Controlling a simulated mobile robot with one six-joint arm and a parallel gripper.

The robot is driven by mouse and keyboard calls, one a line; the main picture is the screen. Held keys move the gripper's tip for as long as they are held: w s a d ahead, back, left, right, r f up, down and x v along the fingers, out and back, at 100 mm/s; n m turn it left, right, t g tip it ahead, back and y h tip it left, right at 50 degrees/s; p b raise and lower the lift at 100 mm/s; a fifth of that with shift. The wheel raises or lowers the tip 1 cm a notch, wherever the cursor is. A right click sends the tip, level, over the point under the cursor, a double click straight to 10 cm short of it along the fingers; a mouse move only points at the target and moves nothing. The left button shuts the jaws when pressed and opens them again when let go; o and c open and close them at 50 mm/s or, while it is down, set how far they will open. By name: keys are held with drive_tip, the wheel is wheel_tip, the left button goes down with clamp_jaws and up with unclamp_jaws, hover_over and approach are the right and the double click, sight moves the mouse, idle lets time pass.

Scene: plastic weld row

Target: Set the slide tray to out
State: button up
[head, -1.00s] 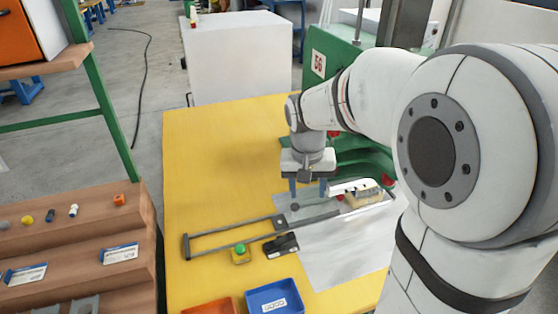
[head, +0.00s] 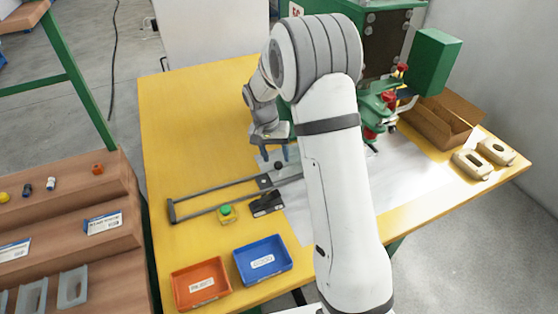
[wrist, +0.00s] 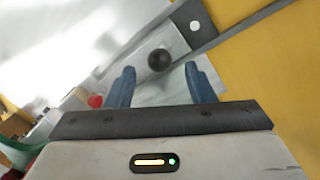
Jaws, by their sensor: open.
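The slide tray's grey rail frame (head: 205,207) lies on the yellow table, its left stretch open and empty. The tray's plate end (head: 265,182) is at the right end of that stretch; my arm hides what lies further right. A round black knob (head: 278,165) stands on the tray. My gripper (head: 273,156) is open, pointing down at the knob. In the wrist view the black knob (wrist: 160,60) shows between and just beyond the two blue fingertips (wrist: 160,70), with a gap on either side. I cannot tell how far above it the fingers are.
A green button (head: 226,211) and a black device (head: 266,204) sit just in front of the rails. Orange (head: 201,284) and blue (head: 262,261) bins stand at the front edge. The green machine (head: 372,100) and a cardboard box (head: 438,122) are at right. The table's back left is clear.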

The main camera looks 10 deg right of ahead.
drive_tip(key=shift+s+d+f, duration=0.1)
drive_tip(key=shift+d+f, duration=0.05)
drive_tip(key=shift+f, duration=0.6)
drive_tip(key=shift+d+f, duration=0.1)
drive_tip(key=shift+f, duration=0.6)
drive_tip(key=shift+c, duration=0.3)
clamp_jaws()
